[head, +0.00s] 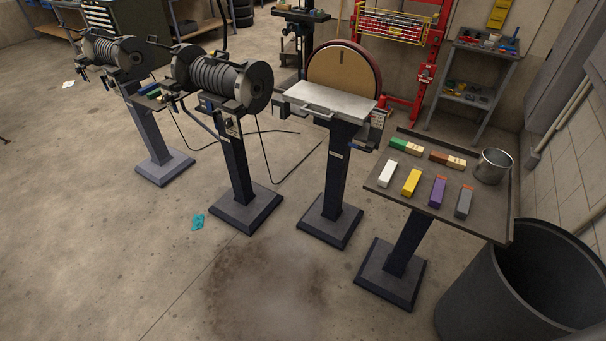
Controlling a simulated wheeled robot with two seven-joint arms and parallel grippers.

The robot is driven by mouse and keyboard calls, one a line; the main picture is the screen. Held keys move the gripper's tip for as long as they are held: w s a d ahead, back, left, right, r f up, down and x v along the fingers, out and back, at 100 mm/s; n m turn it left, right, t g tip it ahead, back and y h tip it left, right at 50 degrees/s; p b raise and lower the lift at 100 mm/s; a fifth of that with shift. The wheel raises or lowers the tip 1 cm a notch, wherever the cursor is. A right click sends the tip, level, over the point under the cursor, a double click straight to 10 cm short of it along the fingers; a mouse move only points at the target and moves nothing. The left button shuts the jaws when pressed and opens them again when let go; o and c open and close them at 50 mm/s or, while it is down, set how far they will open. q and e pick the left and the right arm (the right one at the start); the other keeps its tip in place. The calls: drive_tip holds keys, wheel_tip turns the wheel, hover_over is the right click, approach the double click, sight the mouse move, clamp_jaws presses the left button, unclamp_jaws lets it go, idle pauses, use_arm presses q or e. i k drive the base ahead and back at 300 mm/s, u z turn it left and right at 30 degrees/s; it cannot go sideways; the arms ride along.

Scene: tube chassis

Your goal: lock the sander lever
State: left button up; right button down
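The disc sander stands on a dark pedestal right of centre in the head view. Its tan round disc (338,68) sits upright behind a flat grey work table (330,101). A small pale bar-like handle (317,110) shows at the table's front edge. Small dark parts (362,145) show under the table's right side, one with a bluish tip. I cannot tell which part is the lever or how it is set. Neither of my grippers is in view.
Two grinder-like machines (222,82) (118,58) on pedestals stand to the left. A tray stand (397,187) with coloured bars and a metal cup (493,166) stands at right, beside a dark bin (500,290). Cables cross the floor.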

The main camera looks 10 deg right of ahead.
sight(354, 146)
drive_tip(key=u, duration=0.05)
drive_tip(key=k, duration=0.25)
drive_tip(key=u, duration=0.95)
drive_tip(key=i, duration=1.6)
drive_tip(key=z, duration=0.25)
